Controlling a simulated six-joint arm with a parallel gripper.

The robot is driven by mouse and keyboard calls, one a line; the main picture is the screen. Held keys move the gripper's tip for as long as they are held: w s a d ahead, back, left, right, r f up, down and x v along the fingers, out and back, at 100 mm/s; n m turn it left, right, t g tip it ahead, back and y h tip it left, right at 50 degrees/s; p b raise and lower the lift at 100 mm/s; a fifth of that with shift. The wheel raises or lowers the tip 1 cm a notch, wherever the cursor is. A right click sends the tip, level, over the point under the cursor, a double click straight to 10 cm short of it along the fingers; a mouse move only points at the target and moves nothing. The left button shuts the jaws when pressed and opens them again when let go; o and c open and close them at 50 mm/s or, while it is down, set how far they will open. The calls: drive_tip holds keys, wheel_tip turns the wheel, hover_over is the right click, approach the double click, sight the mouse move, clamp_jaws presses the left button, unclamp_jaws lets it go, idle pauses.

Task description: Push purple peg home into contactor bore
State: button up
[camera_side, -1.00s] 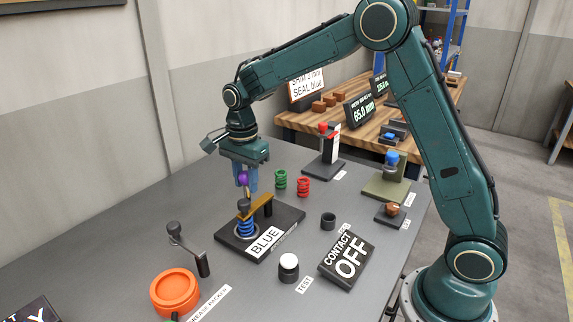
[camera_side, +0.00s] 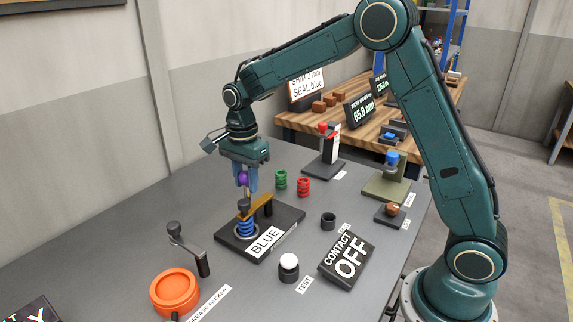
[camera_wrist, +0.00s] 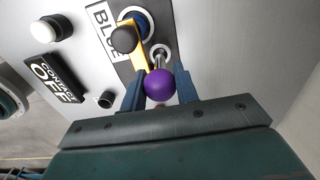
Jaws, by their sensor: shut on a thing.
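My gripper (camera_side: 243,180) is shut on the purple peg (camera_side: 242,178), whose round purple head (camera_wrist: 159,85) sits between the blue fingers in the wrist view. The peg's thin metal shank (camera_wrist: 160,58) points down toward the contactor (camera_side: 283,222), a dark base labelled BLUE. The contactor carries a brass lever (camera_side: 262,204) with a dark knob and a blue spring (camera_side: 246,228). The shank's lower end is close to the lever; I cannot tell whether it has entered the bore.
Green (camera_side: 281,179) and red (camera_side: 303,187) springs lie behind. An orange grease packer (camera_side: 175,291) with a crank (camera_side: 188,247) is at front left.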

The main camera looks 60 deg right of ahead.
sight(247, 190)
drive_tip(key=shift+f, duration=1.5)
idle(0.6)
drive_tip(key=shift+r, duration=0.2)
drive_tip(key=shift+r, duration=0.75)
drive_tip(key=shift+r, duration=0.25)
drive_tip(key=shift+f, duration=1.15)
idle(1.5)
drive_tip(key=o, duration=1.1)
drive_tip(key=shift+s+f, duration=0.1)
wheel_tip(247, 190, up, 14)
drive_tip(key=shift+r, duration=0.1)
